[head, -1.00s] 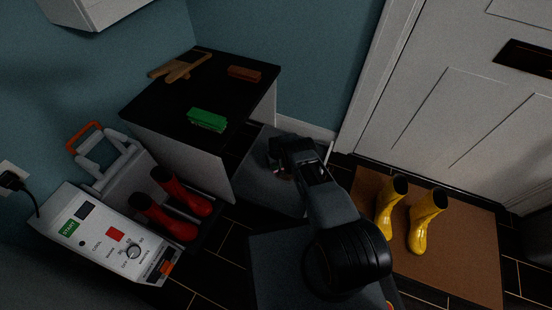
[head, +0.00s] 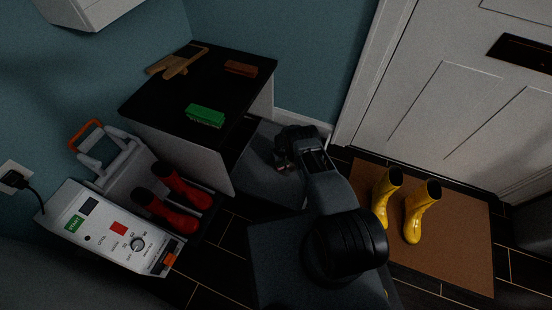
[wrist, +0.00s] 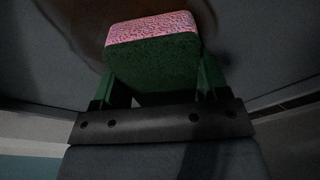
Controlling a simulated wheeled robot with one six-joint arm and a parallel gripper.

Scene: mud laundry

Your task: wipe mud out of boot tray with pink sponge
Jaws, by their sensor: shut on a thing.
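The pink sponge (wrist: 152,28) has a speckled pink layer and a dark green layer. It sits between the fingers of my gripper (wrist: 155,82), which is shut on it. In the head view my gripper (head: 284,162) is low over the grey boot tray (head: 258,178), beside the black-topped cabinet, and my arm hides part of the tray. In the wrist view the pink face points away from my wrist, toward the grey tray surface (wrist: 262,50). A brown mud patch (wrist: 88,28) shows around and behind the sponge. I cannot tell whether the sponge touches the tray.
Red boots (head: 168,210) stand in a white machine (head: 105,235). Yellow boots (head: 420,212) stand on a brown mat (head: 450,255) by the door.

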